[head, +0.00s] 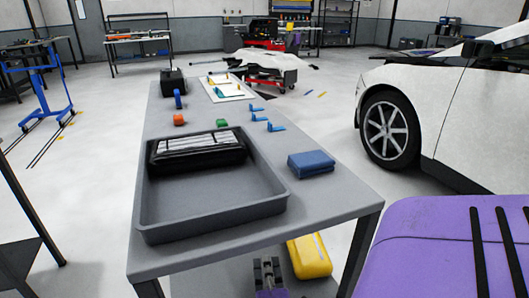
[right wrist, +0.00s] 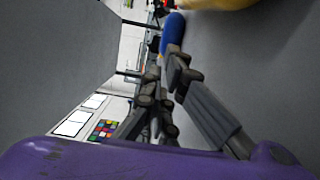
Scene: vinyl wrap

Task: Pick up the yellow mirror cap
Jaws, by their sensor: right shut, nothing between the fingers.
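The yellow mirror cap (head: 310,256) is below the grey table's near edge, towards its right corner, on what looks like a lower shelf. Its upper part is hidden by the tabletop. My right gripper (head: 267,266) is also below the near edge, just left of the cap and apart from it. In the right wrist view the gripper (right wrist: 165,72) is shut and empty. A yellow curved surface, apparently the cap (right wrist: 208,3), shows at the top edge there, beside the fingers and cut off by the frame. My left gripper is not in view.
The grey table (head: 335,189) stands above my right gripper. It carries a grey tray (head: 215,203), a folded blue cloth (head: 311,164) and small parts. A blue object (right wrist: 172,28) lies beyond the fingertips. A white car (head: 460,115) stands to the right.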

